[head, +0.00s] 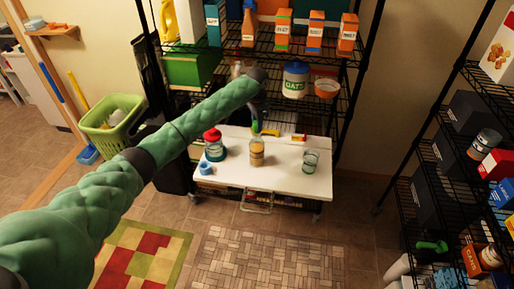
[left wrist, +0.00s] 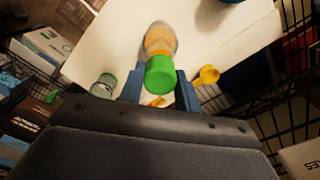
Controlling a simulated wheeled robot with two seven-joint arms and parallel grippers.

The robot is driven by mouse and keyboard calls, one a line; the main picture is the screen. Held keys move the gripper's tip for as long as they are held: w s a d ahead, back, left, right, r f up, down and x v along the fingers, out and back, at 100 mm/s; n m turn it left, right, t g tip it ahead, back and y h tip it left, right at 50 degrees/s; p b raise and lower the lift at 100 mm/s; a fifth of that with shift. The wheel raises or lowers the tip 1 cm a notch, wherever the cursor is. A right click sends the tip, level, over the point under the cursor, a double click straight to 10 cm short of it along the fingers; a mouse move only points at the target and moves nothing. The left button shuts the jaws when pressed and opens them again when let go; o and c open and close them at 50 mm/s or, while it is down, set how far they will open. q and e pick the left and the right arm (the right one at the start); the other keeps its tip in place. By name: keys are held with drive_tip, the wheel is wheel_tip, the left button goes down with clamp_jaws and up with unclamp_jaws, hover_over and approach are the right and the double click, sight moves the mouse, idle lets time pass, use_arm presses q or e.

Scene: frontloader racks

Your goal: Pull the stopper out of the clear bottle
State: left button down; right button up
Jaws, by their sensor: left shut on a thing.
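The clear bottle (head: 257,154) stands upright on the white cart top, with tan contents inside. It also shows in the left wrist view (left wrist: 160,38). Its green stopper (left wrist: 160,76) is between the blue fingers of my left gripper (left wrist: 160,88), which is shut on it. In the head view the gripper (head: 256,122) is straight above the bottle and the green stopper is small there. The stopper lines up with the bottle's neck; I cannot tell how deep it sits. My right gripper is not in view.
On the white cart top (head: 300,183) are a red-lidded jar (head: 213,146), a blue cup-like item (head: 206,169), a clear glass (head: 310,161) and a yellow item (head: 271,132). A loaded wire rack stands behind, another at right. A green basket (head: 112,121) is at left.

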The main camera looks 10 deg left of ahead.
use_arm(q)
drive_tip(key=shift+r+p, duration=1.8)
drive_tip(key=shift+r, duration=0.4)
